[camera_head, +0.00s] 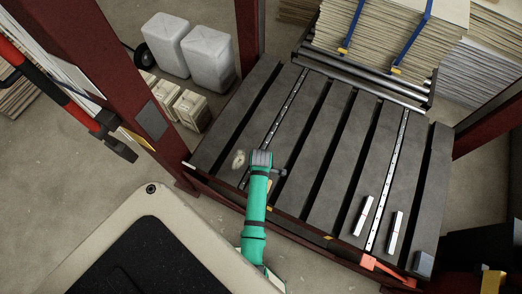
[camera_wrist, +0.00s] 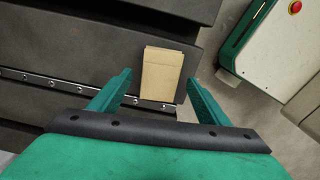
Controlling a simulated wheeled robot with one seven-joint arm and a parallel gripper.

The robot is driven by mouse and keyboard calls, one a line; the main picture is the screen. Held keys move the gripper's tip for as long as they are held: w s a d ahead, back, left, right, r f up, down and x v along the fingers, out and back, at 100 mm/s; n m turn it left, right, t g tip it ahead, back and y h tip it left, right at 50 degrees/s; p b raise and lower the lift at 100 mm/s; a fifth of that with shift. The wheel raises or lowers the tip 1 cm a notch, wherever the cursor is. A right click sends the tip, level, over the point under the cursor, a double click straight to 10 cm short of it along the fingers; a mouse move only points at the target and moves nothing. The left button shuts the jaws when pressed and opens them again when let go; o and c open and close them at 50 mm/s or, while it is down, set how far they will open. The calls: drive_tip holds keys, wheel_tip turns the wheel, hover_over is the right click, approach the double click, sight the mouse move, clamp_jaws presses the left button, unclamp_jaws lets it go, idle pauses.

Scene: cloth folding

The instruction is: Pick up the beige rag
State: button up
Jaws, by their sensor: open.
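The beige rag (camera_wrist: 162,73) shows in the wrist view as a flat, folded rectangle on the dark slatted surface. My gripper (camera_wrist: 158,78) is open, with one green finger on each side of the rag. The rag's lower part is between the fingers, and its upper part extends beyond the fingertips. I see no finger clearly touching it. I cannot tell the height of the fingers above it. In the head view the green arm reaches over the near left slats. A small pale patch shows left of its end, too small to make out, and the fingers are not clear there.
The slatted platform (camera_head: 331,150) has dark gaps and metal roller strips. White canisters (camera_head: 208,57) stand behind at left. A dark red post (camera_head: 249,35) rises at the platform's far left corner.

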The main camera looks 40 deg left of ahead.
drive_tip(key=shift+f, duration=0.8)
drive_tip(key=shift+c, duration=0.3)
drive_tip(key=c, duration=1.1)
drive_tip(key=shift+r, duration=0.55)
wheel_tip(320, 180, up, 2)
drive_tip(key=shift+s+r, duration=0.1)
drive_tip(key=shift+r, duration=0.1)
drive_tip(key=s+d+r, duration=0.2)
drive_tip(key=s+r, duration=0.1)
drive_tip(key=s, duration=0.1)
drive_tip(key=s+d+r, duration=0.1)
drive_tip(key=s+r, duration=0.2)
drive_tip(key=s, duration=0.1)
drive_tip(key=s+d+r, duration=0.2)
drive_tip(key=s+r, duration=0.1)
drive_tip(key=s, duration=0.1)
drive_tip(key=shift+s+d+r, duration=0.3)
drive_tip(key=shift+d, duration=0.05)
